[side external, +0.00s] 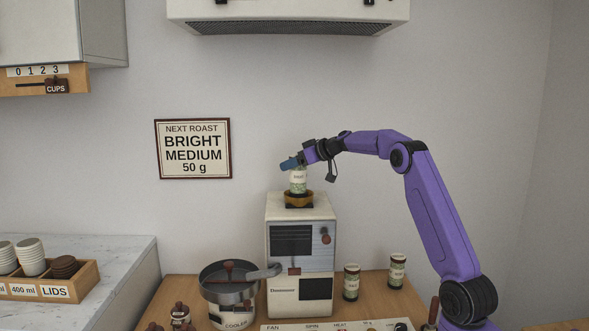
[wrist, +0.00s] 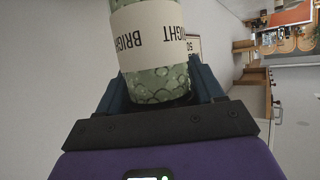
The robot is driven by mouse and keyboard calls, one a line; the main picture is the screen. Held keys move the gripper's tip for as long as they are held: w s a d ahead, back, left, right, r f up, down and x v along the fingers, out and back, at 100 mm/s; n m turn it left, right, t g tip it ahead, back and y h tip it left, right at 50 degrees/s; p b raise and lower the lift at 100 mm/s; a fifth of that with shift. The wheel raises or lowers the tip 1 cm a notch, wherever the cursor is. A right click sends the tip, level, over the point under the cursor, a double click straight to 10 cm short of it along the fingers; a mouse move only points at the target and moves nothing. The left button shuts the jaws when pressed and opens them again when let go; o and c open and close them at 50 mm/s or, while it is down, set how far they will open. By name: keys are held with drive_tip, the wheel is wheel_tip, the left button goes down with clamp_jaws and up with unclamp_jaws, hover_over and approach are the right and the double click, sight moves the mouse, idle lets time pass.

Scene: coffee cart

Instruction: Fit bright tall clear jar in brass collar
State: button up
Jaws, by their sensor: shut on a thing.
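The clear jar (side external: 298,181) with green beans and a white label is at the top of the white roaster (side external: 301,232). In the wrist view the jar (wrist: 152,50) fills the space between the fingers, and its label reads BRIGHT upside down. My gripper (side external: 291,163) is shut on the jar near its upper end. The brass collar (side external: 299,199) sits on the roaster's top, directly under the jar. The jar looks upright and its lower end meets the collar's rim in the picture. I cannot tell whether it is inside or just above it.
Two other labelled jars with dark lids, a nearer one (side external: 351,283) and a farther one (side external: 396,271), stand right of the roaster. A metal cooler pan (side external: 230,290) stands left of it. The sign (side external: 193,149) reads BRIGHT MEDIUM 50 g. A hood (side external: 290,20) hangs above.

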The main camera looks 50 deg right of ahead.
drive_tip(key=shift+f, duration=0.7)
drive_tip(key=shift+f, duration=0.1)
drive_tip(key=o, duration=1.4)
drive_tip(key=shift+f, duration=0.15)
